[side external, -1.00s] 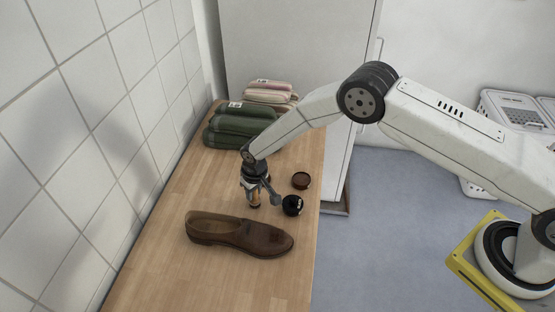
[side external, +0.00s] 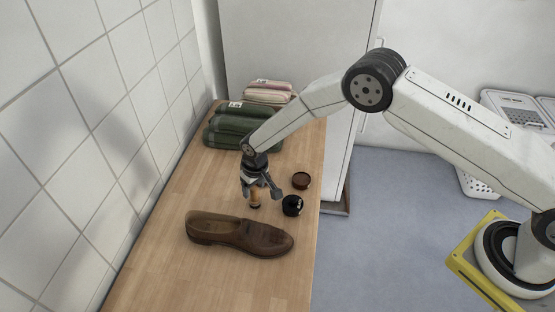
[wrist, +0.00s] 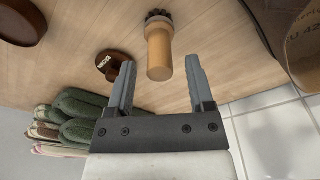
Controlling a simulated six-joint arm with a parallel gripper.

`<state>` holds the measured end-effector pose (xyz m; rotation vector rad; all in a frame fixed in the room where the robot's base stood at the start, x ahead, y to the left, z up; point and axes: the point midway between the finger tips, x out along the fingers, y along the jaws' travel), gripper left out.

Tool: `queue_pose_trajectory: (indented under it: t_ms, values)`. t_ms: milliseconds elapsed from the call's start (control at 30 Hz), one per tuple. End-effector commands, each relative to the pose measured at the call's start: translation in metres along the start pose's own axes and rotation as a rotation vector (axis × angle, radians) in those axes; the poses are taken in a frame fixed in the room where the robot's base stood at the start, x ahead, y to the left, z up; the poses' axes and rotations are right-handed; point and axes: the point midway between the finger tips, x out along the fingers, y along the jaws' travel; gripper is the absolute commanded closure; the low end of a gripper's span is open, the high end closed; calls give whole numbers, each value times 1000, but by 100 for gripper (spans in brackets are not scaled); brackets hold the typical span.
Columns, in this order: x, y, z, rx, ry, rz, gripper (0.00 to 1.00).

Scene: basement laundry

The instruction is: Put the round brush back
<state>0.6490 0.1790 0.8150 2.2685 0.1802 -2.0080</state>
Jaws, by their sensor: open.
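The round brush (wrist: 159,50) has an orange wooden handle and dark bristles. In the side view the brush (side external: 255,198) stands about upright on the wooden counter, bristles down, behind the shoe. My gripper (wrist: 159,66) is open; in the wrist view the handle's end shows between its two fingers, with a gap on each side. In the side view my gripper (side external: 262,189) is just above the brush, touching nothing that I can make out. A small brown piece with a white label (wrist: 115,66) lies near the brush; I cannot tell what it is.
A brown shoe (side external: 240,234) lies in front. Folded green towels (side external: 235,125) and pink towels (side external: 269,90) are behind. A tiled wall (side external: 95,120) borders the left.

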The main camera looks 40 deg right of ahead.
Motion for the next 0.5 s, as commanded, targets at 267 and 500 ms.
queue_pose_trajectory:
  t_ms: [267,500]
  values:
    - [-37,0,0,0,2,-1,32]
    - [-69,0,0,-1,1,-1,32]
